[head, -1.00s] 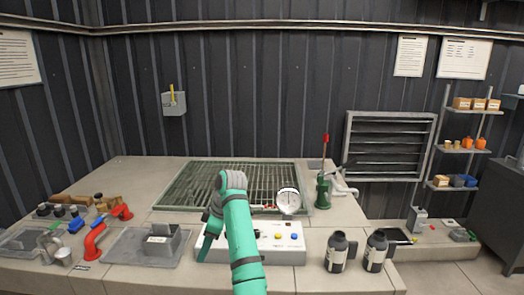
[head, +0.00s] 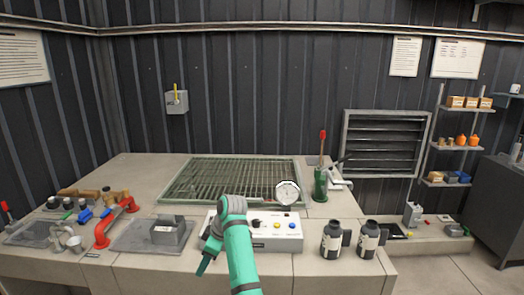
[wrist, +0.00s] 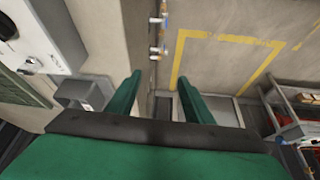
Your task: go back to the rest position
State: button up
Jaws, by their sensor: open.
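My gripper (head: 204,263) is at the end of my green arm, low in front of the bench near the left end of the white control panel (head: 274,236). In the wrist view my gripper (wrist: 160,95) shows two green fingers spread apart with nothing between them. The fingers point down past the bench's front edge toward the floor. Part of the control panel is hidden behind my arm in the head view.
The bench (head: 135,175) carries a metal grate (head: 235,180), a gauge (head: 287,193), a red pipe (head: 103,232), a grey box (head: 167,231) and two dark bottles (head: 331,240). A yellow floor outline (wrist: 230,38) and a shelf rack (wrist: 295,110) show in the wrist view.

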jog(key=s+f+m+t+y, duration=0.1)
jog(key=s+f+m+t, duration=0.15)
jog(key=f, duration=0.85)
jog(key=s+f+m+t, duration=0.15)
jog(key=s+f, duration=0.25)
jog(key=f, duration=0.7)
jog(key=s+d+f+m+t+h, duration=0.1)
jog(key=s+d+f+m+t, duration=0.15)
jog(key=s+f, duration=0.45)
jog(key=s+d+f+m+t, duration=0.1)
jog(key=s+d+f+m, duration=0.3)
jog(key=s, duration=0.5)
jog(key=s+d+r+m+t+h, duration=0.2)
jog(key=s+d, duration=0.2)
jog(key=s, duration=0.6)
jog(key=s+d+r+m+t+h, duration=0.2)
jog(key=s+d+r+m, duration=0.15)
jog(key=s, duration=0.75)
jog(key=s+d+r+t+h, duration=0.1)
jog(key=s+d+r+t, duration=0.2)
jog(key=s+r, duration=1)
notch_tip(320, 180, up, 4)
jog(key=shift+s+d+r+m, duration=0.2)
jog(key=shift+s+d+m, duration=0.15)
jog(key=shift+d, duration=0.75)
